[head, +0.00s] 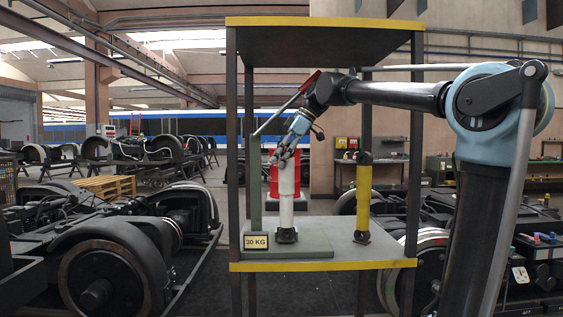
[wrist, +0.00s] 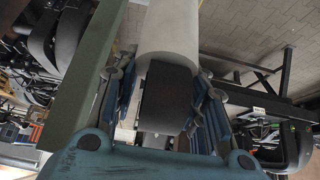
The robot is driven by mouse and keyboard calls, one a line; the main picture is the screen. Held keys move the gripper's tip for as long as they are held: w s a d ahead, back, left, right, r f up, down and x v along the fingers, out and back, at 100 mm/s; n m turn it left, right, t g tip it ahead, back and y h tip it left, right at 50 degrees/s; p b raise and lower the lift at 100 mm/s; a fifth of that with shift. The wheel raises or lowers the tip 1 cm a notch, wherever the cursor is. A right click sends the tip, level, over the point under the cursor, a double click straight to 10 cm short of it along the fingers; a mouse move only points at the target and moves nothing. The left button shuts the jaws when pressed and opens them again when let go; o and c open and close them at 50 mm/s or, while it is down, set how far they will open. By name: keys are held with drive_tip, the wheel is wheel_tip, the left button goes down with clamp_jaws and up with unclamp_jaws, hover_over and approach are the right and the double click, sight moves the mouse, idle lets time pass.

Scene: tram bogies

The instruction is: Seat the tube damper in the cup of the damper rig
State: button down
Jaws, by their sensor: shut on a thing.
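The tube damper is a white upright tube (head: 287,185) with a black end block (wrist: 167,97), seen between my fingers in the wrist view. My gripper (head: 285,150) is shut on its top end, reaching down from the upper right. The damper rig has a grey-green base (head: 262,246) and a green post (head: 255,170) left of the tube; the post also shows in the wrist view (wrist: 85,85). The tube's lower end meets a black piece (head: 287,236) on the base. I cannot tell whether this is the cup or the damper's foot, nor how deep it sits.
A yellow damper (head: 363,200) with a black top stands upright on the shelf (head: 330,265) to the right. Dark rack uprights (head: 413,150) and an upper shelf (head: 325,40) frame the space. A "30 KG" plate (head: 256,242) is at the base's front. Bogies (head: 110,260) stand beyond.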

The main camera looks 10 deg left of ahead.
drive_tip(key=shift+w+a, duration=0.25)
drive_tip(key=shift+w, duration=0.7)
drive_tip(key=shift+w+a, duration=0.25)
drive_tip(key=shift+w, duration=0.7)
drive_tip(key=shift+f, duration=0.3)
drive_tip(key=c, duration=1)
unclamp_jaws()
drive_tip(key=shift+f, duration=0.1)
drive_tip(key=shift+o, duration=0.2)
